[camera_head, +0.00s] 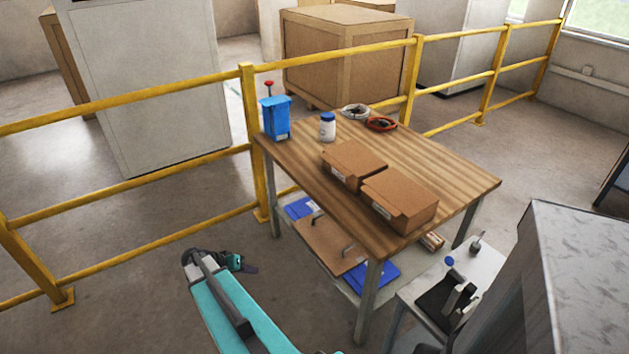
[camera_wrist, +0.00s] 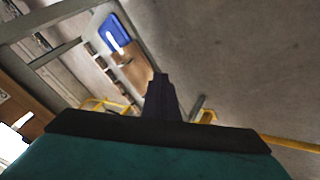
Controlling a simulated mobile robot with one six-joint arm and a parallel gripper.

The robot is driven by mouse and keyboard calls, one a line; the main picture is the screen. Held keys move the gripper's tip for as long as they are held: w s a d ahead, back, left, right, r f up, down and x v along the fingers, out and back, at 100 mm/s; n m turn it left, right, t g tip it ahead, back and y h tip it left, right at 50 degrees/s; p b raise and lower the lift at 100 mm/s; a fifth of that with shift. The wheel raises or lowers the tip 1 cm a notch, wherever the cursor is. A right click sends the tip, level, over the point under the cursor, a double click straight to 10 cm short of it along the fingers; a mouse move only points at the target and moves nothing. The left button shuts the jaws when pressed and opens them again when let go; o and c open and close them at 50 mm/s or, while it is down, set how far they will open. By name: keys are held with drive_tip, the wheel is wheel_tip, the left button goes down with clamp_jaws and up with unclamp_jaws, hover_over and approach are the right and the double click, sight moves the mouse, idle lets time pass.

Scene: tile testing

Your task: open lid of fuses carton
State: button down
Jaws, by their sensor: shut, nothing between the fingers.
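Two brown cardboard cartons with their lids down lie side by side on the wooden table. One carton (camera_head: 353,163) is farther back and the other carton (camera_head: 400,200) is nearer the table's front right corner. Each has a small pale label on its front side, too small to read, so I cannot tell which one holds fuses. My gripper (camera_head: 247,267) is left of the table, low beside it and well apart from both cartons. It is shut and empty. In the wrist view my gripper (camera_wrist: 160,82) points toward the floor and the lower shelf.
A yellow railing (camera_head: 330,57) runs behind. A grey cabinet (camera_head: 590,260) stands right.

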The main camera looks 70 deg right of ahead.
drive_tip(key=s+d+r+m+g+h, duration=0.1)
drive_tip(key=s+d+r+m, duration=0.15)
drive_tip(key=d+r, duration=0.4)
drive_tip(key=s+d+r+m+h, duration=0.1)
drive_tip(key=d+r+m+h, duration=0.2)
drive_tip(key=d, duration=0.7)
drive_tip(key=m+g+b, duration=0.2)
drive_tip(key=m+g, duration=0.1)
drive_tip(key=m, duration=0.2)
approach(333, 165)
drive_tip(key=shift+h, duration=0.4)
drive_tip(key=f, duration=0.6)
drive_tip(key=shift+s+d, duration=0.15)
drive_tip(key=shift+s, duration=0.25)
drive_tip(key=shift+d+p, duration=0.1)
drive_tip(key=shift+p, duration=0.3)
drive_tip(key=shift+s+d+r+p, duration=0.1)
drive_tip(key=shift+s+d+p, duration=0.45)
drive_tip(key=shift+d+p, duration=0.25)
drive_tip(key=shift+s+d+f+p, duration=0.1)
drive_tip(key=shift+s+d+p, duration=0.45)
drive_tip(key=shift+d, duration=0.3)
drive_tip(key=shift+s+d+r+p, duration=0.1)
drive_tip(key=shift+s+d+p, duration=0.4)
drive_tip(key=shift+d+p, duration=0.3)
drive_tip(key=shift+s+d+p, duration=0.4)
drive_tip(key=shift+s+d, duration=0.1)
drive_tip(key=shift+d, duration=0.25)
